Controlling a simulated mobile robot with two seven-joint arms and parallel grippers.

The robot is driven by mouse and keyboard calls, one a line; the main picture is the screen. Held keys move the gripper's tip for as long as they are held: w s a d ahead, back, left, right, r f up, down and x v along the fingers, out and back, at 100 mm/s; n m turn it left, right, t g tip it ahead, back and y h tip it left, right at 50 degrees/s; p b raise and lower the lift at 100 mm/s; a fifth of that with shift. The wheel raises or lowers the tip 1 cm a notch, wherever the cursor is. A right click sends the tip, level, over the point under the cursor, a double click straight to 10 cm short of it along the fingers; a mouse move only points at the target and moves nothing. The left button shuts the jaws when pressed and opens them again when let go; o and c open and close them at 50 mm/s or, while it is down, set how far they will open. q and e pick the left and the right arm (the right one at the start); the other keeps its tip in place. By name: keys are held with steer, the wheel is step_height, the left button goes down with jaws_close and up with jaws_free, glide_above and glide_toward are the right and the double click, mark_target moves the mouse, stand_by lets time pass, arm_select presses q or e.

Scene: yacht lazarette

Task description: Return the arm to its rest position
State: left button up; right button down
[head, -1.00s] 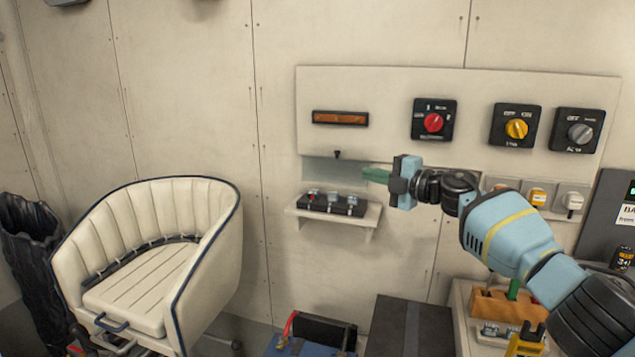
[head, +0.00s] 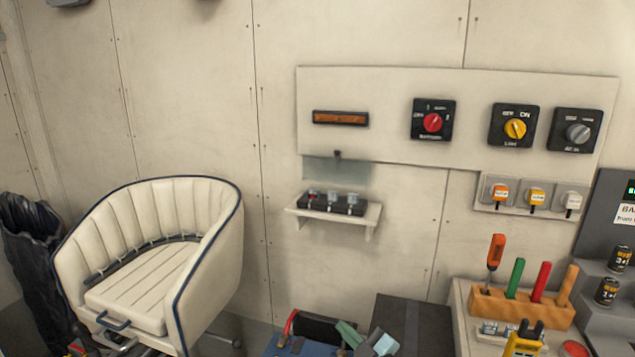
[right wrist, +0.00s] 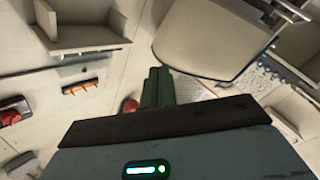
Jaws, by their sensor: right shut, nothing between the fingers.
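My right gripper (head: 347,332) shows at the bottom edge of the head view, low in front of the blue box with the black battery-like block. Its green fingers and part of its light blue body are in the picture; the rest of the arm is out of view. In the right wrist view the green fingers (right wrist: 159,82) lie together, shut and empty. They touch nothing that I can make out. My left gripper is in neither view.
A cream padded chair (head: 150,265) stands at left. A switch panel (head: 395,90) and a small shelf (head: 372,217) are on the wall. At right, a wooden rack (head: 495,302) holds several coloured-handled tools. The space before the panel is clear.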

steer(key=s+d+f+m+g+h, duration=0.1)
steer(key=s+d+f+m+h, duration=0.25)
steer(key=s+f, duration=0.5)
steer(key=s+d+f+m+h, duration=0.3)
steer(key=s+f+m, duration=0.3)
steer(key=s, duration=0.4)
steer(key=s+d+f+m+g, duration=0.1)
steer(key=s+d+f, duration=0.1)
steer(key=s, duration=0.4)
steer(key=s+d+f+m+g+h, duration=0.1)
steer(key=s+d+f+g, duration=0.1)
steer(key=s, duration=0.5)
steer(key=s+d+f+m+g+h, duration=0.1)
steer(key=s+d+f, duration=0.1)
steer(key=s, duration=0.5)
steer(key=shift+s+d+f+g, duration=0.15)
steer(key=shift+s+d+g, duration=0.15)
steer(key=shift+d, duration=0.5)
steer(key=shift+w+h, duration=0.1)
steer(key=shift+h, duration=0.15)
